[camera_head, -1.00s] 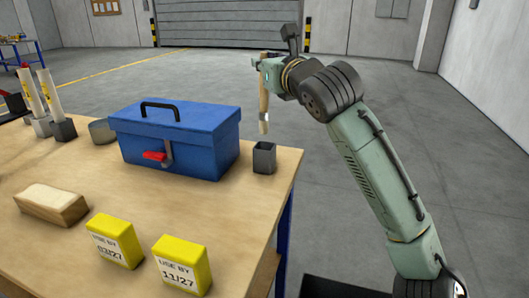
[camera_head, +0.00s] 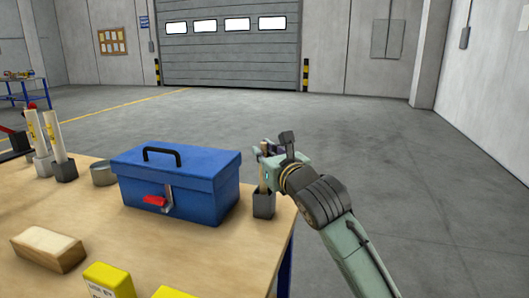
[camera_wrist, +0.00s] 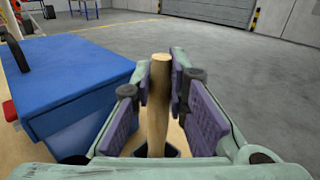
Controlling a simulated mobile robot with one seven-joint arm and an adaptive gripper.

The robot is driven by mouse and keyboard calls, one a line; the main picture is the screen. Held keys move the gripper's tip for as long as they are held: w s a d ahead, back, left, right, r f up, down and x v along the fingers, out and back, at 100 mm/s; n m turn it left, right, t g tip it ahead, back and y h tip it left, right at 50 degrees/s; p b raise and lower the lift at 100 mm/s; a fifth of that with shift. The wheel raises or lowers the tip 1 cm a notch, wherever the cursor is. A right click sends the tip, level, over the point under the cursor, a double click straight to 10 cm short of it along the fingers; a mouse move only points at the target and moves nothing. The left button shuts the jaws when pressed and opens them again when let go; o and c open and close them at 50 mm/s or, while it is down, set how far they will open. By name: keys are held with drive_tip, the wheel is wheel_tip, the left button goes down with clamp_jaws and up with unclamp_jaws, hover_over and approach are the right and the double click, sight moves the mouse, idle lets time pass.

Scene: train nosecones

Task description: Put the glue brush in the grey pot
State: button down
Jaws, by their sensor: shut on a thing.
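The glue brush has a pale wooden handle (camera_head: 264,179), which stands upright in my gripper (camera_head: 268,155). In the wrist view the handle (camera_wrist: 158,100) is between the purple finger pads of my gripper (camera_wrist: 165,90), which is shut on it. The grey pot (camera_head: 263,206) is a dark square cup near the table's right edge, directly below my gripper. Its dark opening also shows in the wrist view (camera_wrist: 174,152), around the foot of the handle. The brush's lower end is hidden at the pot, seemingly inside its mouth.
A blue toolbox (camera_head: 185,200) with a red latch stands close to the pot's left. Farther left are a round tin (camera_head: 103,174) and two glue-like tubes in holders (camera_head: 66,172). A wooden block (camera_head: 48,255) and yellow blocks (camera_head: 108,282) lie in front. Open floor lies right.

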drive_tip(key=shift+f, duration=0.15)
drive_tip(key=c, duration=1.6)
unclamp_jaws()
drive_tip(key=shift+r, duration=0.35)
drive_tip(key=b+v, duration=0.3)
drive_tip(key=v, duration=0.9)
drive_tip(key=shift+f, duration=0.1)
